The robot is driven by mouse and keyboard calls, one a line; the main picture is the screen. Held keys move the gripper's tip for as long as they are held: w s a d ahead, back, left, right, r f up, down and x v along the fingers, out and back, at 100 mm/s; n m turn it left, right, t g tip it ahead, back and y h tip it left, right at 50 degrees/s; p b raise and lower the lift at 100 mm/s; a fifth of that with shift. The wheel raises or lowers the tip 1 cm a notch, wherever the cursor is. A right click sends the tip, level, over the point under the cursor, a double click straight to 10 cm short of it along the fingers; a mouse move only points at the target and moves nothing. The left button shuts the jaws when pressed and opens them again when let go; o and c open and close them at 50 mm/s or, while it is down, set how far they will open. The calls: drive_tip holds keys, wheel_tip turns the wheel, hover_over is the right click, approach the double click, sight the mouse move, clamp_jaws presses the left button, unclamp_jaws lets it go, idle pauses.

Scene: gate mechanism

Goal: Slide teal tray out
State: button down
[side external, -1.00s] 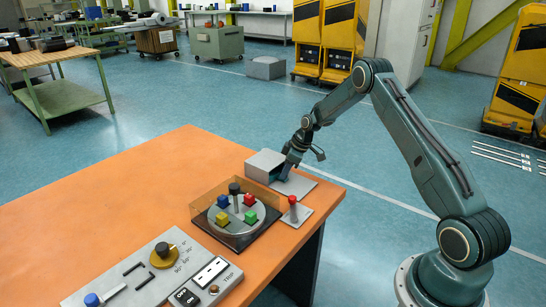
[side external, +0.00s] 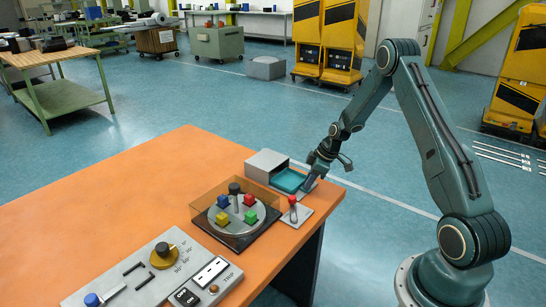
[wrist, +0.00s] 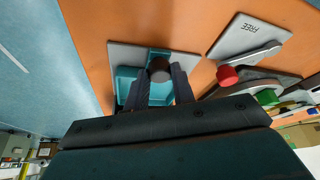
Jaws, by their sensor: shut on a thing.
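The teal tray (side external: 288,180) sticks out of the open front of a grey box housing (side external: 265,164) at the far right end of the orange table. My gripper (side external: 308,184) is at the tray's outer end. In the wrist view, the teal tray (wrist: 128,73) lies behind my gripper (wrist: 160,82), whose two dark fingers are shut on a dark round knob (wrist: 159,68) at the tray's front. The gripper covers part of the tray in the wrist view.
A red-topped lever (side external: 293,208) on a grey plate stands close by. A turntable (side external: 236,216) with coloured blocks under a clear cover is to its left. A control panel (side external: 155,275) lies in front. The table's right edge is near the gripper.

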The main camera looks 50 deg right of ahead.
drive_tip(key=shift+s, duration=0.8)
drive_tip(key=c, duration=1.5)
unclamp_jaws()
drive_tip(key=shift+o, duration=0.2)
drive_tip(key=v, duration=1.4)
